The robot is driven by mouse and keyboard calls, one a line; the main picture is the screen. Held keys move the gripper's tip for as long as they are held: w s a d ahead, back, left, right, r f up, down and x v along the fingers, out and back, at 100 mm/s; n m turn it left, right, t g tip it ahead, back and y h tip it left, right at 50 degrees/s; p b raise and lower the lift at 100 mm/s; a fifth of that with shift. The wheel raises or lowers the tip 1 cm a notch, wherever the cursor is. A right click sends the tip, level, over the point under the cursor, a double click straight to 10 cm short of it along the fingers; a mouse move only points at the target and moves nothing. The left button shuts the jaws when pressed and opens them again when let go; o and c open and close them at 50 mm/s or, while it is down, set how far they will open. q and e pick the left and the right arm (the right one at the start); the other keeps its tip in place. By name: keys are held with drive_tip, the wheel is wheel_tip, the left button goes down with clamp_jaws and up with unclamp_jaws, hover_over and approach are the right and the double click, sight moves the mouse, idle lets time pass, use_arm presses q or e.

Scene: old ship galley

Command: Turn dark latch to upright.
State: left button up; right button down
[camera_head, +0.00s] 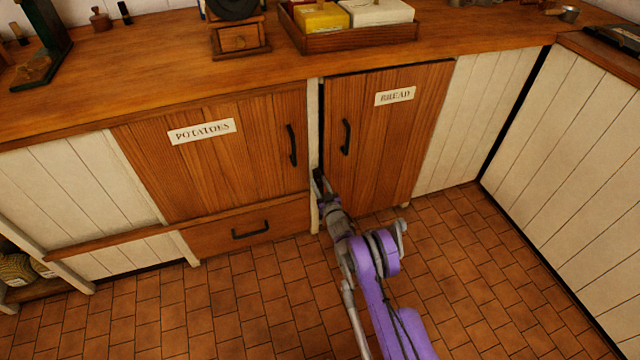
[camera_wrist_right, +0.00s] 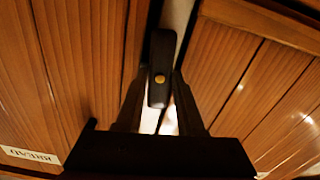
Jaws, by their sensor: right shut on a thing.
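The dark latch (camera_wrist_right: 162,55) shows in the right wrist view as a long dark bar with a brass pin, on the pale post (camera_head: 313,140) between two cupboard doors. It lies nearly in line with the post, close to upright. My right gripper (camera_wrist_right: 157,90) is shut on the latch, one finger on each side. In the head view my right gripper (camera_head: 321,186) is at the lower part of the post and mostly hides the latch. My left gripper is not in view.
A drawer (camera_head: 245,228) is below the potatoes door. The wooden counter (camera_head: 130,65) runs above. The tiled floor (camera_head: 250,300) is clear.

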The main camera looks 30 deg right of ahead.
drive_tip(key=shift+m, duration=0.9)
drive_tip(key=c, duration=0.5)
unclamp_jaws()
drive_tip(key=shift+s, duration=0.1)
drive_tip(key=p+v, duration=0.2)
drive_tip(key=v, duration=0.8)
drive_tip(key=shift+s+a, duration=0.15)
drive_tip(key=shift+s, duration=0.15)
